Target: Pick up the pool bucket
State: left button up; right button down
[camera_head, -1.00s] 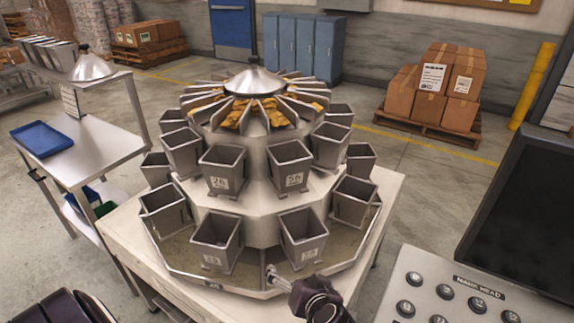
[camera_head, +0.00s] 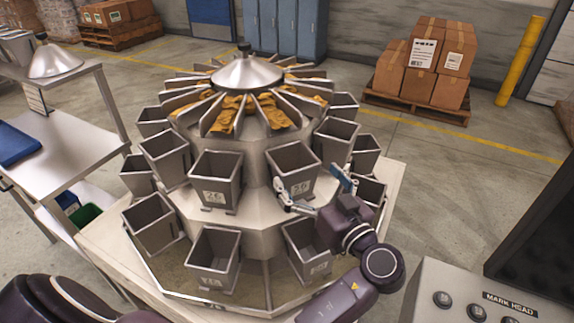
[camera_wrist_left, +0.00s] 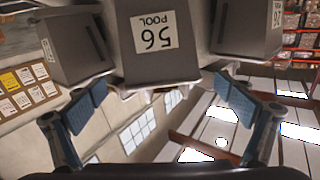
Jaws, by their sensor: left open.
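The pool bucket (camera_head: 293,168) is a grey tapered metal bucket on the upper ring of the multihead weigher (camera_head: 250,230), front right. Its white label reads POOL with a number, upside down in the left wrist view (camera_wrist_left: 150,67). My right gripper is not in view.
Similar buckets stand close by: one labelled 26 (camera_head: 215,180) to the left, one (camera_head: 335,140) to the right, and a lower one (camera_head: 305,248) partly behind my left arm. A control panel (camera_head: 470,295) stands at lower right. A steel table (camera_head: 60,155) is at left.

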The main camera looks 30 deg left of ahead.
aim_at(284, 148)
pick_arm(q)
jog(key=shift+w+a+r, duration=0.15)
jog(key=shift+a+r, duration=0.05)
jog(key=shift+a, duration=0.15)
jog(key=shift+w+a+r+p, duration=0.25)
jog(key=shift+a+p, duration=0.2)
jog(key=shift+p, duration=0.45)
jog(key=p+x, duration=0.2)
jog(key=x, duration=0.1)
jog(key=shift+w+a+f, duration=0.1)
jog(key=shift+a+f, duration=0.05)
jog(key=shift+a, duration=0.1)
jog(key=shift+w+a+f, duration=0.1)
jog(key=shift+w+a, duration=0.05)
jog(key=shift+a, duration=0.05)
jog(key=shift+f, duration=0.1)
jog(key=shift+c, duration=1.1)
jog(key=c, duration=1.3)
jog(key=shift+c, duration=0.8)
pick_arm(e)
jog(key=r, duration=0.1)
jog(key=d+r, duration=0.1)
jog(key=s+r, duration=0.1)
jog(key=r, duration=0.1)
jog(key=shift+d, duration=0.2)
